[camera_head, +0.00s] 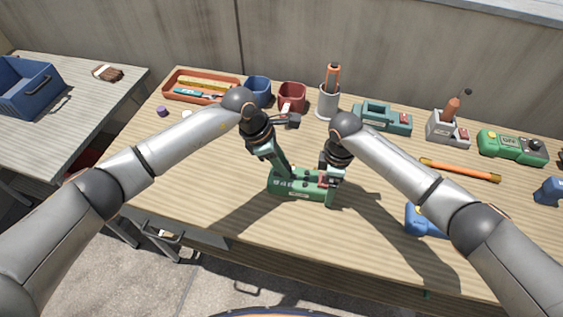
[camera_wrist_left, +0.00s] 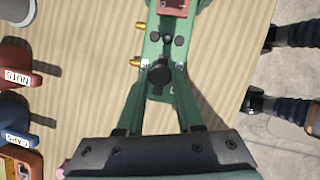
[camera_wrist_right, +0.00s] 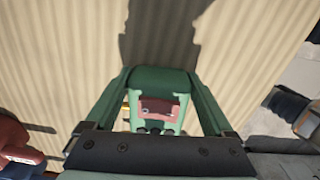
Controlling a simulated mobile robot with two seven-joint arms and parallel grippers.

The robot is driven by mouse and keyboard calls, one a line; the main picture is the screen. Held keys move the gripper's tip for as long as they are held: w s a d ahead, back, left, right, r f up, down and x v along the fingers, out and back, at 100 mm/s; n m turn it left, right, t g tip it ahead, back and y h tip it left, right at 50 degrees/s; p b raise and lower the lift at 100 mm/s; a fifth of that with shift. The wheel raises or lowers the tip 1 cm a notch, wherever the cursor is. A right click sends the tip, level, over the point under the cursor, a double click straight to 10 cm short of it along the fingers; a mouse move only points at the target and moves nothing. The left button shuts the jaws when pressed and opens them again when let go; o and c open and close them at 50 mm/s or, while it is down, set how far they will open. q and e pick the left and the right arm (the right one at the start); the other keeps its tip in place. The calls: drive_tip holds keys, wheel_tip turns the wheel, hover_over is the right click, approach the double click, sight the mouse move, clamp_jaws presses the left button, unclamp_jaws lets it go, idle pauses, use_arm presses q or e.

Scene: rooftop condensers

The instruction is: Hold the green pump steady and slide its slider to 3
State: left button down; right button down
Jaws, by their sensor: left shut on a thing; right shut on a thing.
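The green pump (camera_head: 297,193) lies on the wooden table between my two arms. My left gripper (camera_head: 284,173) is shut at the pump's left end; in the left wrist view its green fingers close in beside a round black knob (camera_wrist_left: 158,75) on the pump (camera_wrist_left: 160,50). My right gripper (camera_head: 328,192) is shut on the pump's right end; in the right wrist view its fingers flank the rounded green body (camera_wrist_right: 160,80). A reddish-brown part (camera_wrist_right: 160,107) shows on the pump's top. I cannot make out the slider or its scale marks.
An orange rod (camera_head: 460,170) and another green device (camera_head: 512,146) lie right. A blue object (camera_head: 420,222) lies under my right arm. The front of the table is clear.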

use_arm(q)
drive_tip(key=shift+s+d, duration=0.1)
drive_tip(key=shift+d, duration=0.85)
drive_tip(key=c, duration=0.5)
unclamp_jaws()
drive_tip(key=shift+c, duration=0.2)
drive_tip(key=shift+a, duration=0.1)
drive_tip(key=v, duration=1.2)
use_arm(e)
unclamp_jaws()
